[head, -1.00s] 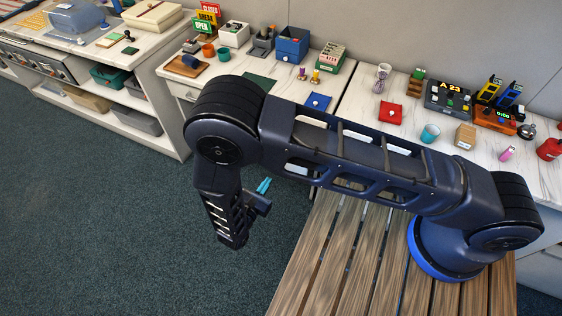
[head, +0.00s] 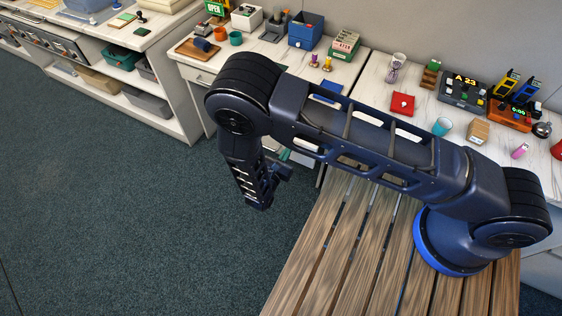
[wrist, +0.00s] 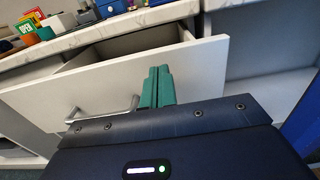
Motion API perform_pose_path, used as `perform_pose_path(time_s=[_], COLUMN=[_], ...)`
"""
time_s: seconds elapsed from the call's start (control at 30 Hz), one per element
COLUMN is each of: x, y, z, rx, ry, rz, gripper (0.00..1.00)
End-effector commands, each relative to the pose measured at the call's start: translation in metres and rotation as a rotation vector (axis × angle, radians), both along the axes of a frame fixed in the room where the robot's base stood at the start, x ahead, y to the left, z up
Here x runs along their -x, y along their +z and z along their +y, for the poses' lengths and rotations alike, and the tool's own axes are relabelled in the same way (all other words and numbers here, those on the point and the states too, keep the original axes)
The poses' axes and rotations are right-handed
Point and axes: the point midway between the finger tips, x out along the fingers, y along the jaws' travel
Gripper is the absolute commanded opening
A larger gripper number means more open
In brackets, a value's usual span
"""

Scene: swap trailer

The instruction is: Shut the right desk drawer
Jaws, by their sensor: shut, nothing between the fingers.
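A white desk drawer (wrist: 95,92) stands pulled out in the wrist view, with its inside showing behind the top edge of its front. Its silver bar handle (wrist: 105,113) is on the front, left of my fingers. My gripper (wrist: 157,87) has its two teal fingers shut together with nothing between them. They point at the drawer front, right of the handle, near its right part. I cannot tell whether they touch it. In the head view my arm hides most of the drawer, and the fingertips cannot be made out.
The desk top (head: 262,50) above holds a blue box (head: 306,30), a green card box (head: 345,43) and cups. A slatted wooden surface (head: 335,235) lies below my arm. Open shelves (head: 125,65) stand to the left. The carpet (head: 120,210) at the left is clear.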

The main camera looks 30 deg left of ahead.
Motion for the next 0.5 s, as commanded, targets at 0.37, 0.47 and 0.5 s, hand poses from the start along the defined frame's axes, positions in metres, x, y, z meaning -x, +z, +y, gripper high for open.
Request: perform_pose_path(time_s=[0.37,0.47,0.5], x=[-0.022,-0.022,-0.022], y=[0.0,0.0,0.0], z=[0.0,0.0,0.0], rx=[0.001,0.001,0.001], ry=[0.0,0.0,0.0], rz=[0.001,0.001,0.001], gripper=[0.0,0.0,0.0])
